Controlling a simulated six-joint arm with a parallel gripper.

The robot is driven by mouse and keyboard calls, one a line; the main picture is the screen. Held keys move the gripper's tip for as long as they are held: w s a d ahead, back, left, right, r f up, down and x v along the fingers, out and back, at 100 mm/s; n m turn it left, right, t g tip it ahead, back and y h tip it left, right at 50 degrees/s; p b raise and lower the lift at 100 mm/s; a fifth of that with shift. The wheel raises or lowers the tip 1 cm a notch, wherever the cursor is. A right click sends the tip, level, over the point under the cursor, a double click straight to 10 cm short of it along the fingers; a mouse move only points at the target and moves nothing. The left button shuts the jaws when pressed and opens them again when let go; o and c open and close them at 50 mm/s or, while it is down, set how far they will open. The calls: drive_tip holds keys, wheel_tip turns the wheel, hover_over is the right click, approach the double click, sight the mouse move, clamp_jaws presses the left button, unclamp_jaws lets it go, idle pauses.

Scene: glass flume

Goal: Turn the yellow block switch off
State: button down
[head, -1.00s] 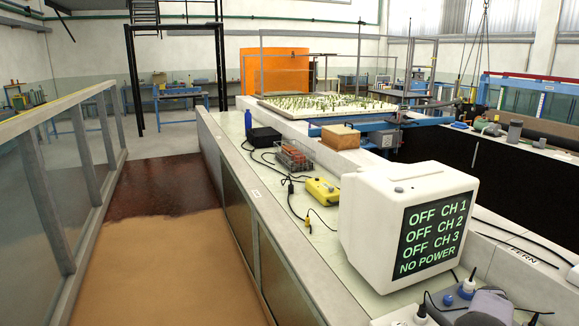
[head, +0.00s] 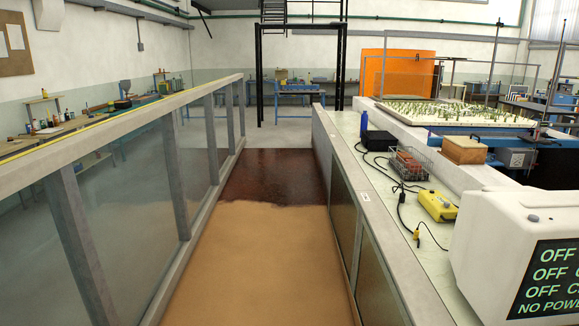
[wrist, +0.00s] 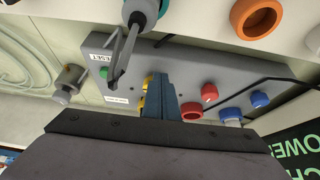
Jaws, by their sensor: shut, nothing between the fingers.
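In the wrist view a grey panel (wrist: 185,72) carries coloured parts. A yellow part (wrist: 148,80), which may be the yellow block switch, is mostly hidden behind my gripper (wrist: 160,78). A bit more yellow shows lower down beside the finger. My gripper is shut, with its fingertips over the panel at the yellow part; I cannot tell whether they touch. The switch's position is hidden. The head view shows neither my gripper nor this panel.
The panel has a green button (wrist: 104,73) near a RESET label, a red knob (wrist: 209,92) and blue knobs (wrist: 260,99). An orange ring (wrist: 257,17) and a grey-and-teal fitting (wrist: 125,50) are close by. The head view shows a white monitor (head: 495,240), cut off right, reading OFF lines and NO POWER.

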drive_tip(key=shift+s+b, duration=0.8)
drive_tip(key=shift+b, duration=0.3)
drive_tip(key=shift+s, duration=0.1)
drive_tip(key=shift+s+d+r+b, duration=0.1)
drive_tip(key=shift+s+b, duration=0.15)
drive_tip(key=shift+b, duration=0.05)
idle(0.3)
drive_tip(key=shift+s+a+b, duration=0.15)
drive_tip(key=shift+a+b, duration=0.2)
drive_tip(key=shift+a, duration=0.05)
